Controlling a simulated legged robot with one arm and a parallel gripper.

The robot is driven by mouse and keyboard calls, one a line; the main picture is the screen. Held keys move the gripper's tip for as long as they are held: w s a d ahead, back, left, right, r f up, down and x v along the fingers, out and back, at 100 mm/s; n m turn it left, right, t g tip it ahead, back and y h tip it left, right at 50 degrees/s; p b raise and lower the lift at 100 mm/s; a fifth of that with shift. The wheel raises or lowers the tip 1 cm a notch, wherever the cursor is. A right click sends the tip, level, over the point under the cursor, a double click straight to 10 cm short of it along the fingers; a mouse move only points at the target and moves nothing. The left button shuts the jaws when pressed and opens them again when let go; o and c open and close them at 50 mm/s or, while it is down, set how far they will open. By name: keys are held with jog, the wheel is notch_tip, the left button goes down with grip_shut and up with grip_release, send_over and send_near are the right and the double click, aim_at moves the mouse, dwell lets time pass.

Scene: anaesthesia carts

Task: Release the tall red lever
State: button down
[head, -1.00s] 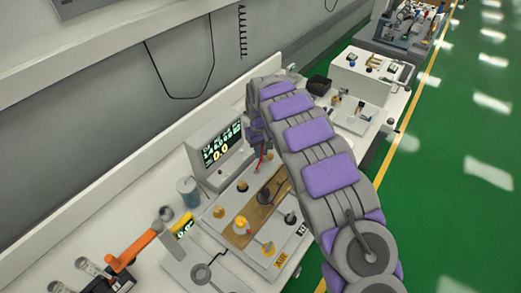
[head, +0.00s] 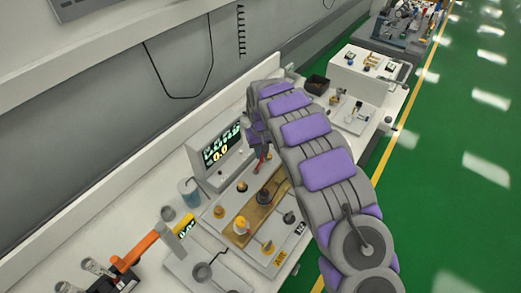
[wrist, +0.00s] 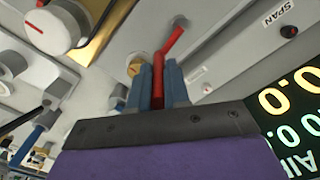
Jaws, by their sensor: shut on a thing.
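The tall red lever (wrist: 170,42) stands on the white panel in the wrist view, its bent upper part leaning to the right. My gripper (wrist: 158,85) has its two blue fingers on either side of the lever's lower part, shut on it. In the head view the red lever (head: 259,160) shows as a small red piece beside the screen, below my gripper (head: 256,145). My arm hides part of the panel there, and the fingertips are hard to make out.
A display screen (head: 221,148) stands behind the panel. A yellow knob (head: 241,225) and a brass plate (head: 262,212) are on the panel nearer the camera. An orange handle (head: 135,252) and a grey-blue cylinder (head: 189,191) are at the left. Green floor is free at the right.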

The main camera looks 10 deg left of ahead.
jog(key=c, duration=1.1)
grip_release()
jog(key=shift+s+d, duration=0.1)
jog(key=shift+r, duration=0.1)
notch_tip(320, 180, up, 17)
jog(key=p, duration=0.2)
jog(key=shift+p, duration=0.4)
jog(key=s+d+r+m, duration=0.2)
jog(key=s+d+r, duration=0.3)
jog(key=s+d, duration=0.4)
jog(key=s+d+r+m, duration=0.2)
jog(key=s+d+r, duration=0.4)
jog(key=d, duration=0.5)
jog(key=s+d+f, duration=0.2)
jog(key=s, duration=0.7)
jog(key=s+d+f+m+g, duration=0.1)
jog(key=s+d, duration=0.1)
jog(key=s, duration=0.8)
jog(key=s+d+f+m, duration=0.1)
jog(key=s+d+f, duration=0.1)
jog(key=s, duration=0.8)
jog(key=shift+d+f+g, duration=0.3)
jog(key=shift+d+g, duration=0.1)
jog(key=shift+d, duration=0.2)
